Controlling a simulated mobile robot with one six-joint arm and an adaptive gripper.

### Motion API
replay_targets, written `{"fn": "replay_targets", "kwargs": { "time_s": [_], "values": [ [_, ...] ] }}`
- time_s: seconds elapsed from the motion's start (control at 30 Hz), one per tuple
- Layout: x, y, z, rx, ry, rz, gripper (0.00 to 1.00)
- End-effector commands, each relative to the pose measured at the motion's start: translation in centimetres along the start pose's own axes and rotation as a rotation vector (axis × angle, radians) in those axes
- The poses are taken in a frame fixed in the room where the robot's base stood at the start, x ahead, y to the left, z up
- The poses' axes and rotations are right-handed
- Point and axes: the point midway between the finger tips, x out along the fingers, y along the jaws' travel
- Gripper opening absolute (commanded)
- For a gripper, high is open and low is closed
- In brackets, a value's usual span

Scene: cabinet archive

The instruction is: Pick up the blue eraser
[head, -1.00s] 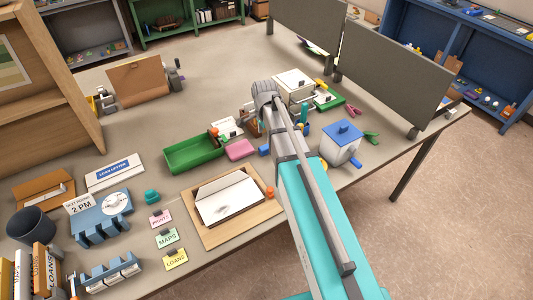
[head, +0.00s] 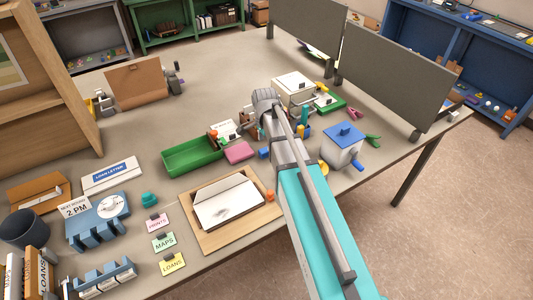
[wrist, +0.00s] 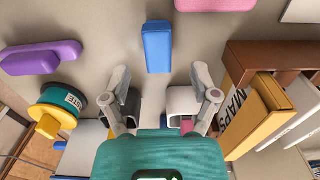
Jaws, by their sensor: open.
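The blue eraser (wrist: 157,47) is a small block lying on the table, near the top middle of the wrist view. In the head view it is the small blue block (head: 264,153) just left of my arm. My gripper (wrist: 160,88) is open and empty, its two fingers spread below the eraser in the wrist view. The eraser is in line with the gap between them, apart from both. In the head view my arm hides the gripper.
A pink block (head: 240,151) lies beside the eraser, with a green tray (head: 192,157) further left. In the wrist view, a purple object (wrist: 42,57) and a round green tape holder (wrist: 57,107) are at left; a yellow MAPS folder (wrist: 250,115) in a brown holder is at right.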

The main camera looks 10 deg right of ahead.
Motion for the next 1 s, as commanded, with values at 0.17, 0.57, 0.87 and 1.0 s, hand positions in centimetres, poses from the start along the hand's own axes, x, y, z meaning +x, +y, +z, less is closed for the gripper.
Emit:
{"fn": "replay_targets", "kwargs": {
  "time_s": [0.17,0.57,0.87,1.0],
  "values": [
    [1.7,0.1,-0.1,0.0,0.0,0.0,0.77],
    [4.3,0.1,-0.1,0.0,0.0,0.0,0.77],
    [4.6,0.1,-0.1,-0.001,0.0,0.0,0.77],
    [4.5,0.1,-0.1,-0.001,0.0,0.0,0.77]
  ]
}}
